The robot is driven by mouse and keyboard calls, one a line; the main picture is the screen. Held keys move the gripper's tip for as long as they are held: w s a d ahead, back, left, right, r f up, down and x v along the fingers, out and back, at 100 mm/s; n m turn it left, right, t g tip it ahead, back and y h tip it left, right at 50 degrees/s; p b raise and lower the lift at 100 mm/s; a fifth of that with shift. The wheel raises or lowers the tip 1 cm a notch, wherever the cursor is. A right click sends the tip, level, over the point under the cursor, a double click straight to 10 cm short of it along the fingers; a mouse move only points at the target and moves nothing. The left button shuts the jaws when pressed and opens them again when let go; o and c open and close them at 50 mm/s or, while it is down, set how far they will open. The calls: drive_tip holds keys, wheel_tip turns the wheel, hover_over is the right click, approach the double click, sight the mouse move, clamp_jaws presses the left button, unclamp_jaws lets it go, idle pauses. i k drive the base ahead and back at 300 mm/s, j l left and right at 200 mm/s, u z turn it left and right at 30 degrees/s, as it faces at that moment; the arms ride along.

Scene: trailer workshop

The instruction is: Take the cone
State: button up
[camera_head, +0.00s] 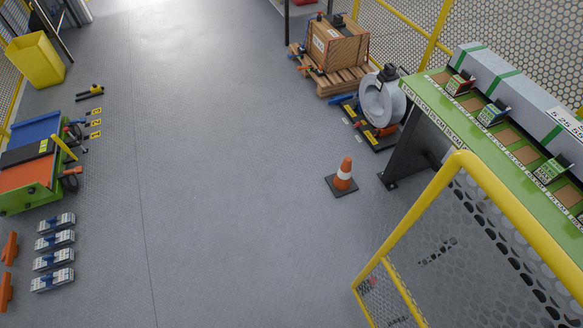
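An orange traffic cone (343,176) with a white band stands upright on the grey floor, right of the picture's middle. Its square base is dark. It stands left of the green bench's dark leg and apart from it. Nothing covers the cone. My gripper is not in this view.
A green bench (451,118) and a yellow-framed mesh barrier (478,168) stand on the right. A grey reel (382,100) and a pallet (341,78) with a box are behind the cone. A yellow bin (36,60) and a coloured cart (30,175) are left. The middle floor is clear.

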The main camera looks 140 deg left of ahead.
sight(341, 183)
drive_tip(key=k+l+u, duration=0.1)
drive_tip(key=u, duration=3.75)
drive_tip(key=i+j, duration=0.25)
drive_tip(key=i, duration=0.25)
drive_tip(key=i+j, duration=0.25)
drive_tip(key=i, duration=0.3)
drive_tip(key=i+j, duration=0.25)
drive_tip(key=i, duration=0.25)
drive_tip(key=i+j+u, duration=0.1)
drive_tip(key=i+j, duration=0.15)
drive_tip(key=i, duration=0.25)
drive_tip(key=i+j, duration=0.25)
drive_tip(key=i, duration=0.3)
